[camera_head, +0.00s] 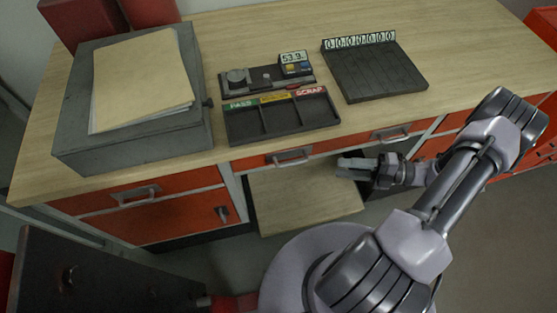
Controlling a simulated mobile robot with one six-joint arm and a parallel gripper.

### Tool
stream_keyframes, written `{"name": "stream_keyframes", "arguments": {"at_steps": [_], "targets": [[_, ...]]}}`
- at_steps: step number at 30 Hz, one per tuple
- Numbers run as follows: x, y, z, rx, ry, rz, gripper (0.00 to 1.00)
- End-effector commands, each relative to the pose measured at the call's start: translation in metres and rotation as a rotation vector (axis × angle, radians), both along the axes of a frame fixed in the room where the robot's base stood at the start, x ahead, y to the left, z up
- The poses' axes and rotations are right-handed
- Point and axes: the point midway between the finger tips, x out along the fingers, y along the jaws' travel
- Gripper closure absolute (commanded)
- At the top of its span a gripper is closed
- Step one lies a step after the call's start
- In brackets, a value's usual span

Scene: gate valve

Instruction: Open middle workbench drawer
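The workbench (205,164) has a light wood top and orange-red fronts. Between its side cabinets, an orange front runs under the top edge, with a metal handle (290,157) at its left part and another handle (390,133) at its right part. I cannot tell whether this is one wide middle drawer or two. The front looks flush with the bench, so it appears shut. My gripper (347,168) is below and in front of this front, between the two handles, pointing left. It looks apart from both handles. Its finger gap is too small to tell.
A wooden shelf or board (290,205) lies low under the middle. The left cabinet has a drawer (100,201) and a door (165,220). On top are a grey box (140,150) with an envelope (145,80), a sorting tray (283,130), a gauge and a dark numbered rack (375,75).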

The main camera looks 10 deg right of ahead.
Motion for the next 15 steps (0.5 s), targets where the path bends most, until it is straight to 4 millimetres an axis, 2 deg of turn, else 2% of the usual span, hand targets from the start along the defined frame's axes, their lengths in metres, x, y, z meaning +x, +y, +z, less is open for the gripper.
{"name": "stream_keyframes", "arguments": {"at_steps": [9,15], "targets": [[0.033,0.084,-0.009,-0.003,-0.001,0.011,0.67],[0.05,0.127,-0.013,-0.005,-0.002,0.01,0.67]]}}
